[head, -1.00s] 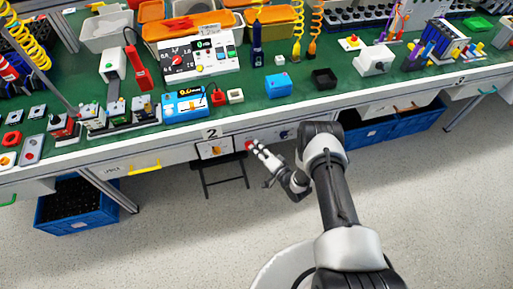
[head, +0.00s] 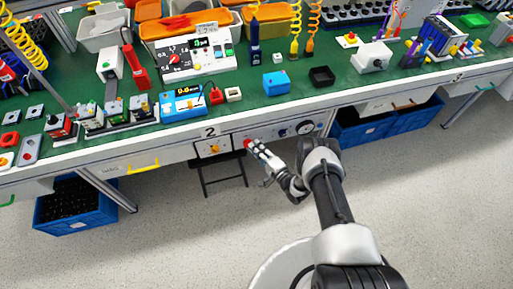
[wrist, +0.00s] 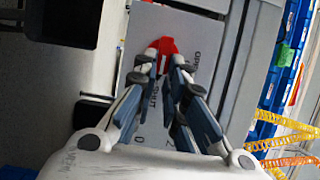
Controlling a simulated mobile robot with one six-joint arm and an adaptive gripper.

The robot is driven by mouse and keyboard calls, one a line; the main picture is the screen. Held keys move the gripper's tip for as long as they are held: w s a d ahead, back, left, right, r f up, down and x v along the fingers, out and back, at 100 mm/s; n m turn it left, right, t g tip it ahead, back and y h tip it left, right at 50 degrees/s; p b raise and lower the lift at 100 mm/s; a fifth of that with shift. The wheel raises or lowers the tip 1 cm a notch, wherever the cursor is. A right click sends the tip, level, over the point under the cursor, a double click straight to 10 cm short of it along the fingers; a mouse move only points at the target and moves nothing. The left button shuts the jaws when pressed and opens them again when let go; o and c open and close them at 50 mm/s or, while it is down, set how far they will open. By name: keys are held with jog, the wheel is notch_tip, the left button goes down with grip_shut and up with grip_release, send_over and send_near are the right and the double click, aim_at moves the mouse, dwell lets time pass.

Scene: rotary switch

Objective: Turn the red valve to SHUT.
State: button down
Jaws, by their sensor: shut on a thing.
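The red valve (head: 248,144) is on the grey panel under the front edge of the bench. In the wrist view, the red handle (wrist: 167,44) shows at the tips of my gripper (wrist: 163,62), with its lower part hidden between the fingers. My gripper is shut on the valve handle. Which mark the handle points to is unclear. In the head view my gripper (head: 257,148) reaches the panel from the lower right.
A plate with an orange knob (head: 214,148) sits left of the valve. A round gauge (head: 305,127) and a dark knob (head: 283,133) sit to its right. Blue crates (head: 375,130) stand under the bench.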

jog(key=c, duration=1.6)
grip_release()
jog(key=shift+c, duration=0.2)
jog(key=v, duration=1.2)
jog(key=shift+a, duration=0.1)
